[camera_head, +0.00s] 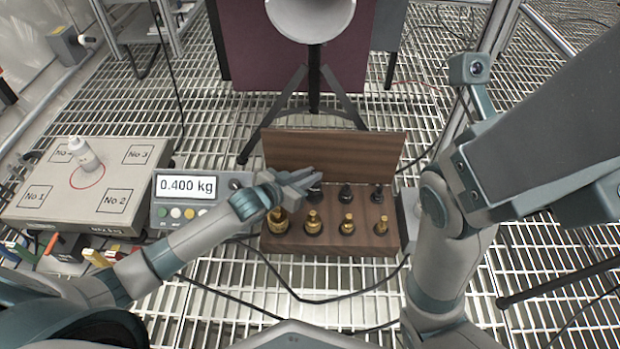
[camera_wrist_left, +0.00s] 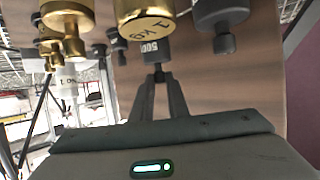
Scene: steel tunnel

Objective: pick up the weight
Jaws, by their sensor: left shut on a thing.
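A wooden weight box (camera_head: 330,245) stands open with its lid up. Brass weights (camera_head: 313,222) fill its front row, and dark weights (camera_head: 377,195) stand in the back row. My left gripper (camera_head: 312,178) is over the left end of the back row. In the left wrist view, my left gripper (camera_wrist_left: 158,80) is shut on the knob of a dark weight (camera_wrist_left: 155,50) marked "500", next to a brass weight (camera_wrist_left: 147,20) marked "1 KG". In the head view the gripper partly hides that dark weight (camera_head: 316,194). I cannot tell whether it is lifted. My right gripper is out of view.
A scale (camera_head: 112,222) at the left has a platform marked with numbered squares. A white bottle (camera_head: 84,153) stands on it, and its display (camera_head: 186,187) reads 0.400 kg. A tripod stand (camera_head: 314,80) rises behind the box lid (camera_head: 345,150). Cables cross the grating.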

